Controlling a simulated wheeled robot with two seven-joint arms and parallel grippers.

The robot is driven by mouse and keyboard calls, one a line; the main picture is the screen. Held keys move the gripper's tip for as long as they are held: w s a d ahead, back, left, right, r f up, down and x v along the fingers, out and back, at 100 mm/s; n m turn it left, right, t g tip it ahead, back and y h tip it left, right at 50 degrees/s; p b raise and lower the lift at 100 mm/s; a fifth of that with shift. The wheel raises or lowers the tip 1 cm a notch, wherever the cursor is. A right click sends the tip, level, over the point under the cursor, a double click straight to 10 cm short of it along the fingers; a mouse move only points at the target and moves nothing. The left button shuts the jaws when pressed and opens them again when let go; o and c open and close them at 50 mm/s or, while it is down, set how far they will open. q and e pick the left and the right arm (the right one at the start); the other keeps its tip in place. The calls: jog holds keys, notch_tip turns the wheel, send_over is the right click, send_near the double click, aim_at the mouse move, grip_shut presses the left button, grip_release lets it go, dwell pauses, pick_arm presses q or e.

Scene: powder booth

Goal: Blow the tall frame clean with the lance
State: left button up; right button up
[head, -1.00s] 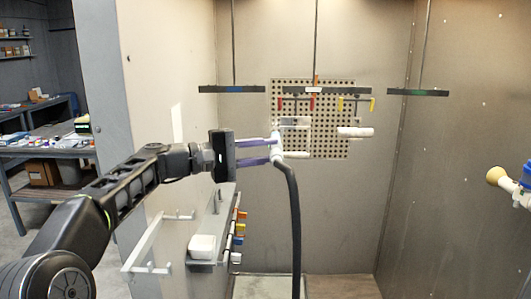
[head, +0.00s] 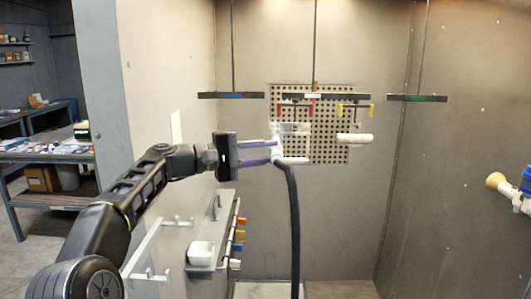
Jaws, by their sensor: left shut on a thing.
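My left gripper (head: 270,152) is shut on the lance (head: 277,149), a pale pipe-like tool. A thick black hose (head: 293,215) hangs down from it. The lance is held up in front of the perforated panel on the back wall and hides part of it. A centre bar (head: 325,97) hangs from a rod, with red and yellow hooks below it. A white cylinder (head: 355,138) shows right of the lance. I cannot tell which thing is the tall frame. My right gripper is not in view.
Two more bars hang at the left (head: 231,96) and right (head: 417,98). A rack (head: 150,252) and a shelf with a white tub (head: 201,252) are on the left wall. A white-and-blue device (head: 508,188) juts in at the right. The lower middle is mostly clear.

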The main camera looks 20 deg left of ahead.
pick_arm(q)
jog(key=w+d, duration=0.3)
jog(key=d, duration=0.9)
dwell(1.0)
jog(key=shift+f, duration=0.15)
dwell(0.4)
notch_tip(320, 180, down, 7)
jog(key=b, duration=0.6)
jog(key=shift+b, duration=0.4)
jog(key=shift+f, duration=0.1)
jog(key=shift+a, duration=0.2)
dwell(0.4)
jog(key=s+a, duration=0.3)
jog(key=a, duration=0.8)
jog(key=shift+a, duration=0.4)
dwell(0.6)
